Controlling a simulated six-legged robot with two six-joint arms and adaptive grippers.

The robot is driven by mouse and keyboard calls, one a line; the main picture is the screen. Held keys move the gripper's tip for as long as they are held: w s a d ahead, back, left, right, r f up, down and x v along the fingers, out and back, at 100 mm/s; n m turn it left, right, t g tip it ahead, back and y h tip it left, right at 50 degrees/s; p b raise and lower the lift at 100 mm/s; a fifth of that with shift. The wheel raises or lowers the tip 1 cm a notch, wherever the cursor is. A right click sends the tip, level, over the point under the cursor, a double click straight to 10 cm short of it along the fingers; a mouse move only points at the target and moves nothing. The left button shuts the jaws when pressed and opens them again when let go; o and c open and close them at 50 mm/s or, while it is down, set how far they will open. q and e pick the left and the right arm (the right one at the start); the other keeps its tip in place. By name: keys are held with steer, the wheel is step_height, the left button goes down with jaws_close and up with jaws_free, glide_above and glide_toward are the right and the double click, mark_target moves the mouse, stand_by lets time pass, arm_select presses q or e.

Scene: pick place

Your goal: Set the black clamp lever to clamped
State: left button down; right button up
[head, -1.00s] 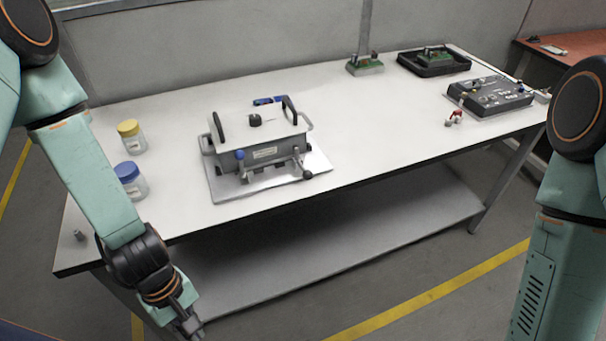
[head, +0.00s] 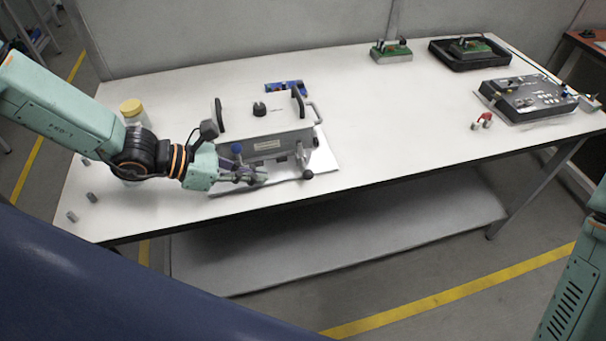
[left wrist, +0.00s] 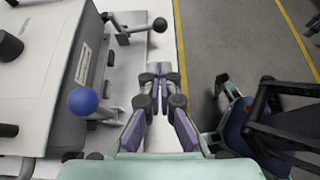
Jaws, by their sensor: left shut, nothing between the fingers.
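The grey clamp fixture (head: 262,152) stands on a pale plate at the table's front. Its black clamp lever ends in a black ball (head: 307,175) low at the front right corner; the ball also shows in the left wrist view (left wrist: 160,25). A second lever with a blue ball (head: 237,149) is on the front left, nearer my gripper's base in the left wrist view (left wrist: 83,100). My left gripper (head: 262,177) is shut and empty, in front of the fixture. Its fingertips (left wrist: 158,70) point towards the black ball and are apart from it. My right gripper is out of view.
A yellow-lidded jar (head: 132,108) stands behind my left arm. Small grey cylinders (head: 91,197) lie at the table's left. Green boards (head: 391,52), a dark control box (head: 530,97) and a small red part (head: 483,120) are towards the right. The table right of the fixture is clear.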

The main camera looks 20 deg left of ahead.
mark_target(288, 191)
arm_select(q)
steer(key=shift+a+r, duration=0.1)
steer(key=shift+r, duration=0.1)
steer(key=shift+s+r, duration=0.1)
steer(key=shift+s, duration=0.05)
steer(key=shift+d, duration=0.3)
steer(key=shift+w+f+b, duration=0.25)
steer(key=shift+f+b, duration=0.05)
steer(key=shift+f, duration=0.05)
steer(key=shift+w+d+f+b, duration=0.15)
steer(key=shift+d+f+b, duration=0.3)
steer(key=shift+b, duration=0.25)
steer(key=b+x, duration=0.2)
steer(key=x, duration=0.2)
steer(key=shift+w+r, duration=0.1)
steer(key=shift+r, duration=0.1)
steer(key=shift+b+x, duration=0.4)
steer(key=shift+x, duration=1.75)
steer(key=shift+r, duration=0.1)
